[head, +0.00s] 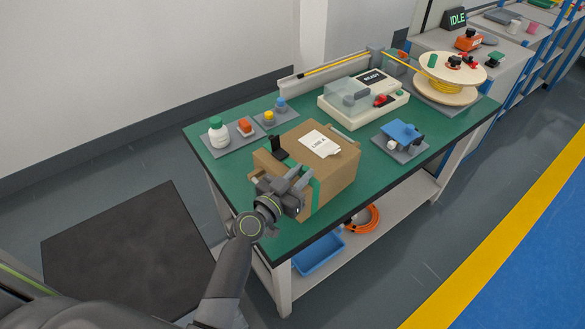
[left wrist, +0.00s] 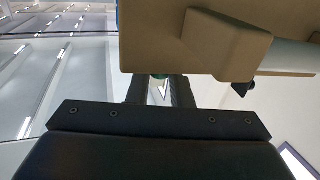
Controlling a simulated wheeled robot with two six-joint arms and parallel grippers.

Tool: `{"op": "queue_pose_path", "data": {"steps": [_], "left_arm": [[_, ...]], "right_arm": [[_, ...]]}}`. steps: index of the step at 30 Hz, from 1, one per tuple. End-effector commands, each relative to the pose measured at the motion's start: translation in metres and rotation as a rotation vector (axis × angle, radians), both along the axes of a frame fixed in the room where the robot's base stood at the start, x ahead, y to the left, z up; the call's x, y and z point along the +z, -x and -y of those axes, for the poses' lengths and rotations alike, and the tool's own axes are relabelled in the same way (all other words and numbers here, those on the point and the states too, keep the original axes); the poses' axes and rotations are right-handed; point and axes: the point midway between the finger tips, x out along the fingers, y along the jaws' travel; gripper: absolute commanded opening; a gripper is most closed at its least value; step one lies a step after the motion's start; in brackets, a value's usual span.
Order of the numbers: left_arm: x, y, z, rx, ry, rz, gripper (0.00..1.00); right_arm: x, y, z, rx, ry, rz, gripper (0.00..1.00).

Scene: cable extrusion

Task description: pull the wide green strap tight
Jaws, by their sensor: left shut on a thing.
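A cardboard box (head: 335,178) stands on the green table, and the wide green strap (head: 316,192) runs over its near side and top. A black buckle-like piece (head: 276,146) stands up on the box top beside the strap. My left gripper (head: 297,184) is at the near left side of the box, shut on the strap. In the left wrist view, a little green (left wrist: 158,76) shows between its dark fingers (left wrist: 160,90), just below the brown box (left wrist: 160,40). The held part of the strap is mostly hidden. My right gripper is not in view.
A white paper label (head: 319,143) lies on the box. Trays with a white bottle (head: 218,132) and small items stand behind left. A clear-lidded machine (head: 362,96), a blue item (head: 402,132) on a grey tray and a yellow cable spool (head: 449,75) stand to the right.

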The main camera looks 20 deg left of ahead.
Motion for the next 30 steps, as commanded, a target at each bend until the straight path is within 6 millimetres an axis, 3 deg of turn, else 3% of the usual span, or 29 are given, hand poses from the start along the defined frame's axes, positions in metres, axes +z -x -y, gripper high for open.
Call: {"op": "queue_pose_path", "data": {"steps": [9,10,14,24,30], "left_arm": [[-0.001,0.001,0.003,-0.004,0.001,-0.003,0.0],[-0.001,0.001,0.003,-0.004,0.001,-0.003,0.23],[0.0,0.001,0.002,-0.003,0.001,-0.002,0.4],[0.0,0.003,0.001,-0.002,0.0,-0.001,0.41],[-0.002,0.023,-0.007,-0.001,-0.001,-0.001,0.41]], "right_arm": [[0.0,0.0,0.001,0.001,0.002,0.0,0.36],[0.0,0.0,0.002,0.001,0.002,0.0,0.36],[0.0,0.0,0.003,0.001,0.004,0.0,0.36],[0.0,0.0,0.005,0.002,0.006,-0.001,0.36],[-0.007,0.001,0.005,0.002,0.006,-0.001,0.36]]}}
